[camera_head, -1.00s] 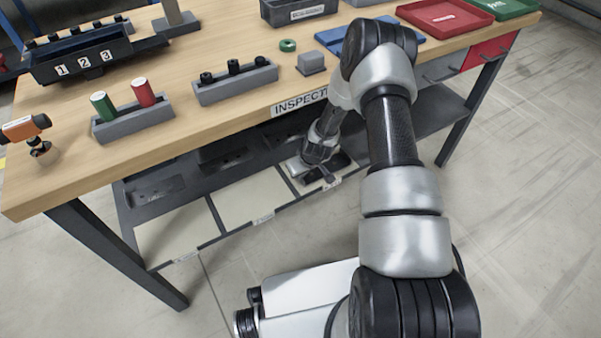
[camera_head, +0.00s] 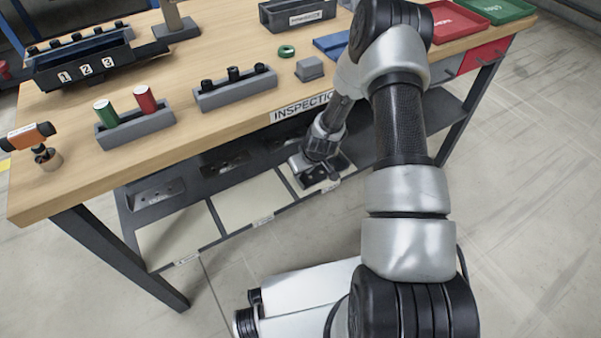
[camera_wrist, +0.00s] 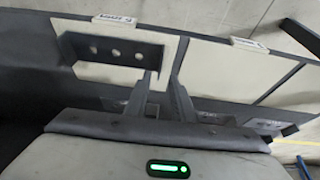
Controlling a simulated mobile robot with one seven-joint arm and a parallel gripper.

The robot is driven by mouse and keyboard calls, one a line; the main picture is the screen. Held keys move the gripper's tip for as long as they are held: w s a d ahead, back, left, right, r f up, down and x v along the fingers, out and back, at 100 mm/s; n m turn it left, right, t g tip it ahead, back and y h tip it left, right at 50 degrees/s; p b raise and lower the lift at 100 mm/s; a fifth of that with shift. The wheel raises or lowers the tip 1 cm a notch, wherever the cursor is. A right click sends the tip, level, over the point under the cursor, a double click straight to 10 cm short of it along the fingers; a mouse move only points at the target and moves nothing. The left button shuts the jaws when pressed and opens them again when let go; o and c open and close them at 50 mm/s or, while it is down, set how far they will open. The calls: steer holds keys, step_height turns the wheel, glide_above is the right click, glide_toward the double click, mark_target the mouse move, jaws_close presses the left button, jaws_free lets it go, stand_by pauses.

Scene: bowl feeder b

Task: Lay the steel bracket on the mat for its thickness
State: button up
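The steel bracket (camera_wrist: 115,50), a dark plate with a row of three holes, shows in the wrist view over the pale mat (camera_wrist: 110,75) behind a front label. It appears to lie on that mat, though contact is not clear. My gripper (camera_wrist: 165,78) has its two fingers apart, with a visible gap, close to the bracket's right end. In the head view my gripper (camera_head: 318,167) is inside the rightmost bay of the lower shelf, where it hides most of the mat. Two other pale mats, the middle one (camera_head: 250,198) and the left one (camera_head: 170,238), are bare in front.
Dark dividers separate the bays, and dark holed pieces (camera_head: 158,193) stand at the back. The workbench top (camera_head: 190,150) overhangs the shelf, with the inspection sign (camera_head: 300,107) on its edge. Blocks holding pegs and cylinders (camera_head: 135,127) stand on top. The floor in front is open.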

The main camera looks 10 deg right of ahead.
steer(key=p+v, duration=0.1)
steer(key=v, duration=0.5)
steer(key=shift+s+r, duration=0.1)
stand_by(0.3)
